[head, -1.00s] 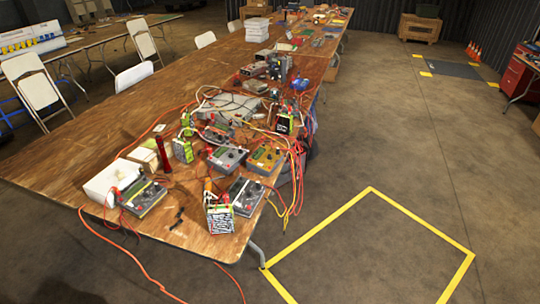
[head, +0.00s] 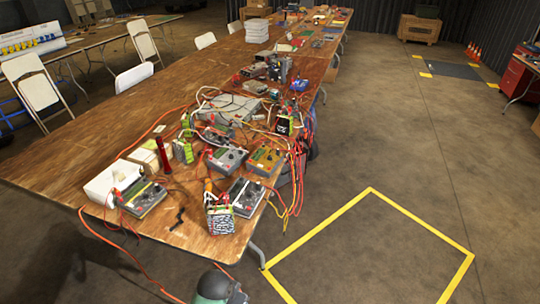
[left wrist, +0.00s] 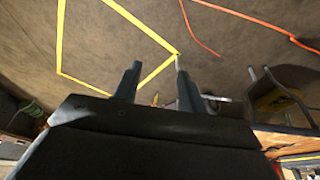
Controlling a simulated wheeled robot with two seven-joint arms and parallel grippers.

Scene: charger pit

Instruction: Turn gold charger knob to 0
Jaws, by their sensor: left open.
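The gold charger (head: 265,158) lies on the wooden table among other chargers, near the right edge, with cables plugged in around it. Its knob is too small for me to read its setting. A grey charger (head: 227,158) stands just left of it and another grey charger (head: 245,195) in front. My left gripper (left wrist: 157,80) shows in the left wrist view with its two fingers apart and nothing between them. Floor and tape lie beyond its fingers. The left gripper itself is not visible in the head view. My right gripper is in neither view.
The wooden table (head: 70,165) has bare room at its left. Red and yellow cables (head: 296,175) hang over its right edge. A battery pack (head: 220,217) stands near the front corner. A yellow tape square (head: 372,189) marks clear floor at right.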

